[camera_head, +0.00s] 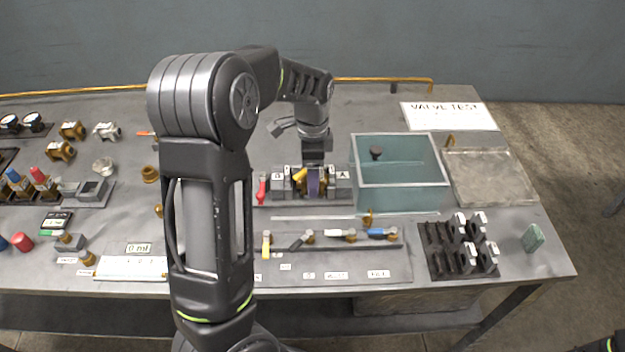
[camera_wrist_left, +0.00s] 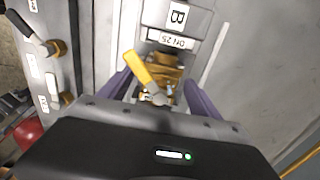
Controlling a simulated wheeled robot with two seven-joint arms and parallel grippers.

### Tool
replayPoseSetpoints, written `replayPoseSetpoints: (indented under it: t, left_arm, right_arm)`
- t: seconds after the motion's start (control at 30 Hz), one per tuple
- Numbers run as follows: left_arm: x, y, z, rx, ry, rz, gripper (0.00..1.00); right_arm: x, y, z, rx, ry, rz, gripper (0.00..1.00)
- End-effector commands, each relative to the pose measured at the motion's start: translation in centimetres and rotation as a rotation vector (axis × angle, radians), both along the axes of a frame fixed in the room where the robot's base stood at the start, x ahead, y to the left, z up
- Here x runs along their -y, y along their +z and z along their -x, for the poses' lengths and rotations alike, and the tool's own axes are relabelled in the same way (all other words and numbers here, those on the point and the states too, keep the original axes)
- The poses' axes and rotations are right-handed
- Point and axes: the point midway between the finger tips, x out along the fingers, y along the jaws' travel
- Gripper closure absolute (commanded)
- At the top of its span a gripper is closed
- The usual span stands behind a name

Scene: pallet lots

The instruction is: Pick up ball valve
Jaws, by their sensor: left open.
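A brass ball valve with a yellow lever (camera_head: 299,175) sits in the grey test fixture (camera_head: 277,186) between the blocks marked B and A. In the left wrist view the valve's yellow lever (camera_wrist_left: 139,70) slants across its brass body, below the B block (camera_wrist_left: 178,17). My left gripper (camera_head: 313,182) is down at the fixture. Its purple fingers stand apart on either side of the brass body in the wrist view (camera_wrist_left: 160,92), and it is open. Contact with the valve cannot be made out.
A row of valves with coloured levers lies on a panel (camera_head: 335,268) in front. A glass-walled tank (camera_head: 398,186) stands right of the fixture, with a black rack (camera_head: 458,247) nearer the front. A red-handled part (camera_head: 262,190) is close at the fixture's left.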

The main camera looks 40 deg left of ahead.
Motion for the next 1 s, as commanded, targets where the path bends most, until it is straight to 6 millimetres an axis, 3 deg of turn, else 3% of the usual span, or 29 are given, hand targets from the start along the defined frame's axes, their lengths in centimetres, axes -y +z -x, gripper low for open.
replayPoseSetpoints:
  t: [0.9,1.0]
  left_arm:
    - [0.0,0.01,0.0,0.0,0.0,0.0,0.98]
    - [0.0,0.01,0.0,0.0,0.0,0.0,1.0]
  right_arm:
    - [0.0,0.01,0.0,0.0,0.0,0.0,1.0]
    - [-0.01,0.01,0.0,0.0,0.0,0.0,1.0]
